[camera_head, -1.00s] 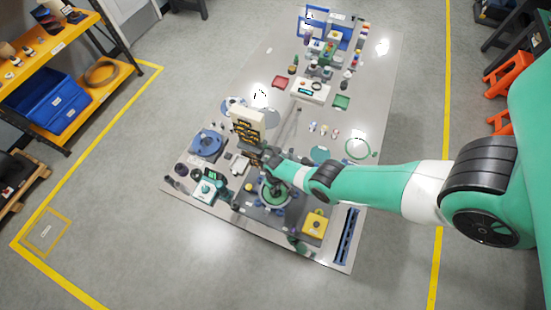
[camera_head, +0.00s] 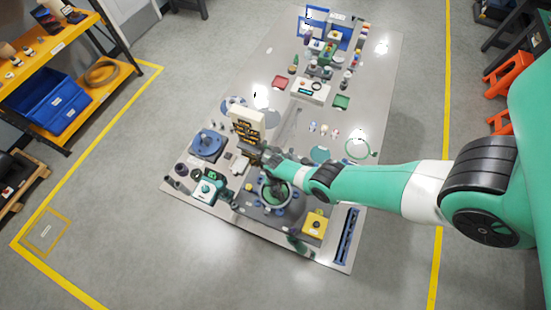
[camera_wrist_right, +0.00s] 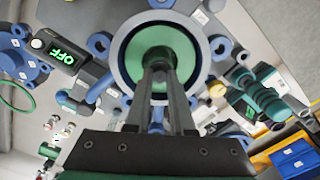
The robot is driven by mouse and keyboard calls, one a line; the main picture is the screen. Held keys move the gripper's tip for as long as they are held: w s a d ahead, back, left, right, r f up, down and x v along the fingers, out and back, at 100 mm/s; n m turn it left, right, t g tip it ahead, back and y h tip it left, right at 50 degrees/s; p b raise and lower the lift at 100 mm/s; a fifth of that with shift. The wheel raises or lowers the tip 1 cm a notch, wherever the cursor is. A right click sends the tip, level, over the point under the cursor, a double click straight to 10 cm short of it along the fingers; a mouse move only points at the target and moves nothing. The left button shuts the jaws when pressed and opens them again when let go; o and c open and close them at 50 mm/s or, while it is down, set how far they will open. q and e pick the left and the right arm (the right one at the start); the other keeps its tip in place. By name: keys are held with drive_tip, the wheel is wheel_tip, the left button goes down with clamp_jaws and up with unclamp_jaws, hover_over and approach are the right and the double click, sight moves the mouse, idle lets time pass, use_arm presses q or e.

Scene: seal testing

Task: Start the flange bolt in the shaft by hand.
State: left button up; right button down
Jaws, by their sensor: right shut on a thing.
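My right gripper (camera_wrist_right: 158,72) points down over the round green-centred housing with a grey ring (camera_wrist_right: 116,52), which also shows in the head view (camera_head: 263,193). Its fingers are close together on a dark green round piece (camera_wrist_right: 155,50), which looks like the flange bolt, at the middle of the ring. The fingers hide part of the piece, and I cannot tell how deep it sits or whether it is threaded. The shaft is not clearly seen beneath it. In the head view the right gripper (camera_head: 274,174) is small and partly hidden by its own wrist. My left gripper is not in view.
Blue clamp-like parts stand around the ring. In the head view, a blue round fixture (camera_head: 208,144), a dark rack with a pale top (camera_head: 246,118) and a yellow box (camera_head: 315,224) stand close by on the grey mat (camera_head: 270,235).

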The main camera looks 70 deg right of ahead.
drive_tip(key=shift+m, duration=1.2)
drive_tip(key=shift+m, duration=1.2)
drive_tip(key=c, duration=0.7)
unclamp_jaws()
